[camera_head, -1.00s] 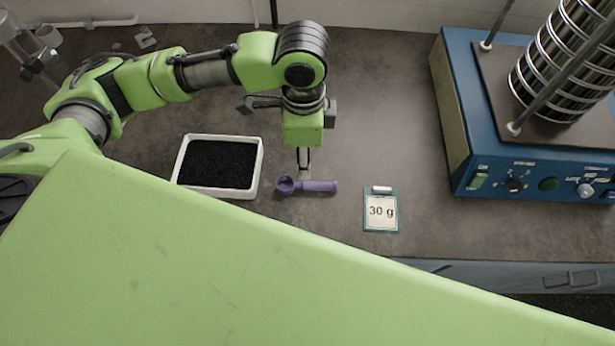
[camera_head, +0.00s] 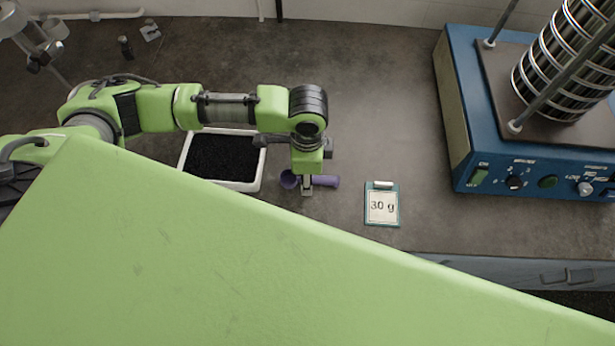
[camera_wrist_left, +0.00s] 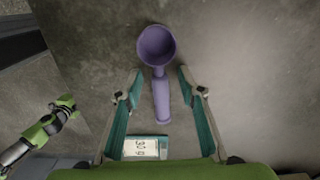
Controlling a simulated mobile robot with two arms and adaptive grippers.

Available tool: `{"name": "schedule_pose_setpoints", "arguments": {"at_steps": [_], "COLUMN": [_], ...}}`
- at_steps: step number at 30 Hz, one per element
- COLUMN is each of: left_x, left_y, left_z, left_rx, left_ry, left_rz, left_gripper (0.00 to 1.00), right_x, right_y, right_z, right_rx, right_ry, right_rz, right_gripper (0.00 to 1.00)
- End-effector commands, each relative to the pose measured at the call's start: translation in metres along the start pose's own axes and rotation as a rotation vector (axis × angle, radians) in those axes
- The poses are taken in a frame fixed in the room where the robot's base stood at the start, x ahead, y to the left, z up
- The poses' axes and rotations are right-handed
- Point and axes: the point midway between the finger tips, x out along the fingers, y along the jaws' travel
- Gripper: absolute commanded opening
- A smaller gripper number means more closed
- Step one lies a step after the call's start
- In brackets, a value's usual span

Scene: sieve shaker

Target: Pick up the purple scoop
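The purple scoop (camera_head: 327,181) lies on the bench, its round bowl to the left and its handle to the right. My left gripper (camera_head: 306,190) is right over it, pointing down and partly covering it. In the left wrist view the scoop (camera_wrist_left: 162,100) lies between the two spread fingers of my left gripper (camera_wrist_left: 159,76), with a gap on each side of the handle. The bowl is beyond the fingertips. Contact with the scoop is not visible. My right gripper does not show in the head view, and I cannot make it out in the wrist view.
A white tray (camera_head: 187,152) of black grains stands left of the scoop, partly behind my arm. A card marked 30 g (camera_head: 382,206) lies to the right. The blue sieve shaker (camera_head: 535,170) stands far right. Bare bench lies between card and shaker.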

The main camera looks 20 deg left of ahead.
Motion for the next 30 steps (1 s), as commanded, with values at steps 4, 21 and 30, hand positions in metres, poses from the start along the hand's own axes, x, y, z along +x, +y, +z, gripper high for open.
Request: {"name": "schedule_pose_setpoints", "arguments": {"at_steps": [4,21,30], "left_x": [0.000,-0.003,-0.036], "left_y": [0.000,0.000,0.003], "left_z": [0.000,-0.001,0.000], "left_rx": [0.000,0.000,0.002], "left_ry": [0.001,0.002,0.004], "left_rz": [0.000,-0.001,-0.001], "left_gripper": [0.36,0.00,0.00], "right_x": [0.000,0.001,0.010], "right_y": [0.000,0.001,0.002], "right_z": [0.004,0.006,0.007], "right_rx": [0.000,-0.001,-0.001], "right_ry": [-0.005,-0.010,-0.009], "right_rz": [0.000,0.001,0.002], "right_gripper": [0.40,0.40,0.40]}}
